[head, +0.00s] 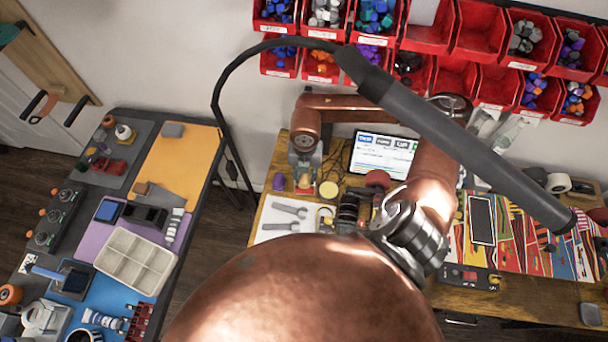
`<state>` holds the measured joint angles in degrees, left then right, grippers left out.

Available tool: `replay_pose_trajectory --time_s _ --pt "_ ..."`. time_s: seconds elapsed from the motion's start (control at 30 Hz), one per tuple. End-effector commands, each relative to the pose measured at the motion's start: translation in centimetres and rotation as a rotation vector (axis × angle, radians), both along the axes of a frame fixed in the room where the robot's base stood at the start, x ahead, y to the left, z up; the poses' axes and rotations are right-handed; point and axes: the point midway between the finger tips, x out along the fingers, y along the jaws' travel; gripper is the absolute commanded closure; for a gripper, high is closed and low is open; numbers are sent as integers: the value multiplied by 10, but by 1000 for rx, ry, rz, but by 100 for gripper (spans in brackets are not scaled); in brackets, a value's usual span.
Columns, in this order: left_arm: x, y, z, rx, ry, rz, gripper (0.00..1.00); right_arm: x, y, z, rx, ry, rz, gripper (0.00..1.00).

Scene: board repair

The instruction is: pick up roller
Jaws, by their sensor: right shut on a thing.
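My right arm arches over the wooden workbench, and its gripper (304,176) points down at the bench's left part. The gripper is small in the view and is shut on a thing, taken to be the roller. The fingers and the wrist mostly hide the roller, so its shape cannot be made out. I cannot tell whether it touches the bench top. My left gripper is not in view.
White sheet with wrenches (288,211), yellow disc (328,190), purple piece (279,181) and a tablet (383,155) lie near the gripper. Red bins (478,32) hang behind. A black lamp arm (450,135) crosses above. The left table (198,150) holds a compartment tray (137,259).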

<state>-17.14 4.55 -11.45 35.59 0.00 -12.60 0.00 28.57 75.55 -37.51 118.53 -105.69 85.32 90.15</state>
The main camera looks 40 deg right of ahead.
Motion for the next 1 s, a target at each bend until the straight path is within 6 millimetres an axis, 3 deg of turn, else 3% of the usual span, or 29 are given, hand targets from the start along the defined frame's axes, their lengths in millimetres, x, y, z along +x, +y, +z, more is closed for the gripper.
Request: replay_pose_trajectory --time_s 0.1,0.5,1.0 --pt "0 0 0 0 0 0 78 -17 14 21 1 -2 6 100" --pt "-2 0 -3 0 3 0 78 -70 54 49 1 -1 3 100" --pt "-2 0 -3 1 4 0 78 -82 63 56 1 -1 -1 100"
